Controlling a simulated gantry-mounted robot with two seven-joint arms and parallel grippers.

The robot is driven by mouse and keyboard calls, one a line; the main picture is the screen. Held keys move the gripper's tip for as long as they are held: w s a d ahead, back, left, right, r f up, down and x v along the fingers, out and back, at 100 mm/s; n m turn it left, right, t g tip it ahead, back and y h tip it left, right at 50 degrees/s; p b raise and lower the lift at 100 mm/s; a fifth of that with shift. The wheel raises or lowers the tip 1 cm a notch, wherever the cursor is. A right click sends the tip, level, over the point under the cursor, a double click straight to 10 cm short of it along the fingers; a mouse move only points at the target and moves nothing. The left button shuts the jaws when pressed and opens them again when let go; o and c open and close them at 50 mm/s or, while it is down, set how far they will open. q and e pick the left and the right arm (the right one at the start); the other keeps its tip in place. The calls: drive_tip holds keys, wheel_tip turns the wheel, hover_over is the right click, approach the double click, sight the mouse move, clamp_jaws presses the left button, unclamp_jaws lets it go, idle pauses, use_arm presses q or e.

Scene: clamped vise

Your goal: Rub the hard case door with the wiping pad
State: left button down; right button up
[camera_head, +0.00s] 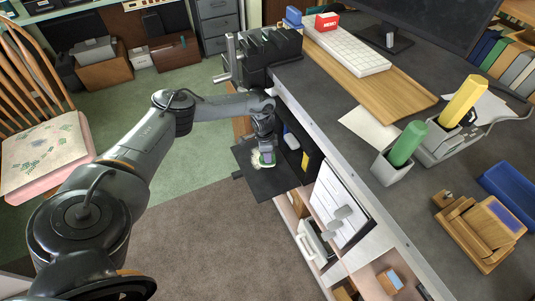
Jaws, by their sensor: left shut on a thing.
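The hard case door (271,186) is a dark flat panel. It hangs open and roughly level, sticking out from the front of the shelving under the desk. The wiping pad (259,160), pale and fuzzy with a green part, is in my left gripper (265,153). My left gripper is shut on the pad, just above the door. I cannot tell whether the pad touches the door. The gripper hides part of the case opening (291,140) and part of the pad. My right gripper is not in view.
The desk (315,92) stands right of the door, with a dark vise (265,55) clamped at its corner. A clipboard (340,208) and a pale case (315,244) are at the lower shelves. A chair (45,140) stands at the left. The floor below the door is clear.

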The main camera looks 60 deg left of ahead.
use_arm(q)
drive_tip(key=shift+f, duration=0.5)
drive_tip(key=shift+f+b, duration=0.5)
